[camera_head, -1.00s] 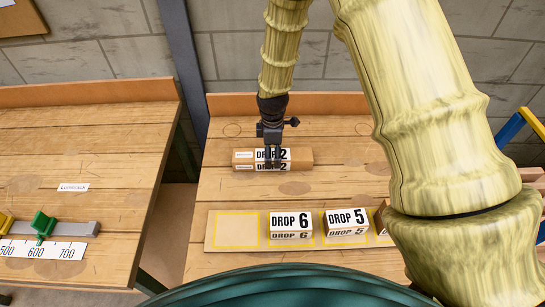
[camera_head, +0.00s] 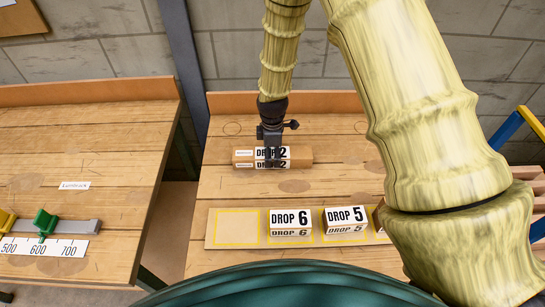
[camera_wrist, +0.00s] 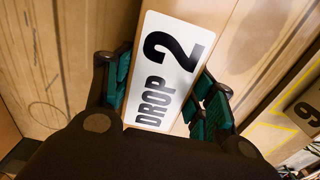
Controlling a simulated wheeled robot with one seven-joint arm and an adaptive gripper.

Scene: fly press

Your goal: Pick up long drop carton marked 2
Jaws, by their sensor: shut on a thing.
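The long brown carton marked DROP 2 (camera_head: 301,157) lies lengthwise left to right over the right-hand bench, behind the board with the other cartons. Its white label (camera_wrist: 170,65) fills the middle of the wrist view. My gripper (camera_head: 272,160) comes down on it from above near its middle. In the wrist view the dark green finger pads of my gripper (camera_wrist: 164,100) stand on both long sides of the carton, shut on it. The carton looks level. I cannot tell whether it is clear of the bench top.
White-labelled cartons DROP 6 (camera_head: 290,222) and DROP 5 (camera_head: 345,219) stand on a board (camera_head: 236,230) with yellow outlines in front. Its leftmost outline is empty. A back rail (camera_head: 330,104) edges the bench. A gap separates the left bench (camera_head: 95,130), which holds a ruler (camera_head: 45,247).

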